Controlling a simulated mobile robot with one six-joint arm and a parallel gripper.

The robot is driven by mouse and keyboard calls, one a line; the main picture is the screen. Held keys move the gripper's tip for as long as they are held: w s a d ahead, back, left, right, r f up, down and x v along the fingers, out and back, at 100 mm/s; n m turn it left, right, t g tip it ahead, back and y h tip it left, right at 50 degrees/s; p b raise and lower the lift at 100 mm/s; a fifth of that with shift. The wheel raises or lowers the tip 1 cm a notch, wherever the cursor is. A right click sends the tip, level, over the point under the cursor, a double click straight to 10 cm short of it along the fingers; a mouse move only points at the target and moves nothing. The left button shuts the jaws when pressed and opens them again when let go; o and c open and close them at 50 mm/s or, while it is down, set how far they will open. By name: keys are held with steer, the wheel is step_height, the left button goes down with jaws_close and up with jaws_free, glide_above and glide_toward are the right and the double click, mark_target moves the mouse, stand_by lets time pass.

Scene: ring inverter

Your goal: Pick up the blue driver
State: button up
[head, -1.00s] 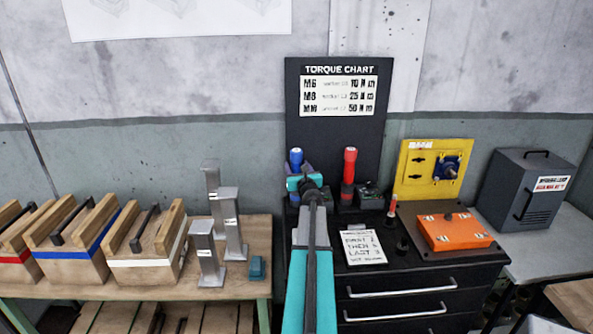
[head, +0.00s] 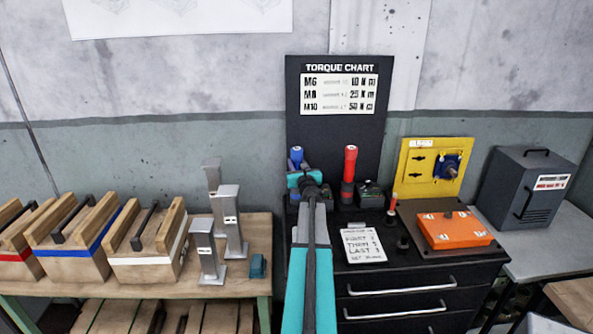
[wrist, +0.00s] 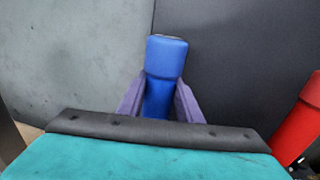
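The blue driver (head: 296,154) stands upright at the left of the black cabinet top, in front of the torque chart board. My gripper (head: 299,168) is at its handle, with my teal arm reaching in from the front and hiding the driver's lower part. In the wrist view the blue driver (wrist: 166,58) rises between the two purple fingers (wrist: 160,92). The fingers lie close against both sides of the handle, and no clear gap shows. The driver's lower end is hidden behind my gripper body.
A red driver (head: 349,165) stands close to the right. A white note card (head: 364,243), an orange box (head: 453,230) and a yellow panel (head: 431,168) are further right. Grey metal posts (head: 231,222) and wooden crates (head: 146,248) stand on the bench at left.

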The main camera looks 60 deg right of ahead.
steer(key=shift+c, duration=0.6)
steer(key=shift+r, duration=0.15)
steer(key=shift+d+r, duration=0.1)
steer(key=shift+r, duration=0.1)
step_height(320, 180, up, 17)
steer(key=p, duration=0.4)
steer(key=shift+r, duration=0.2)
steer(key=shift+s, duration=0.1)
stand_by(0.5)
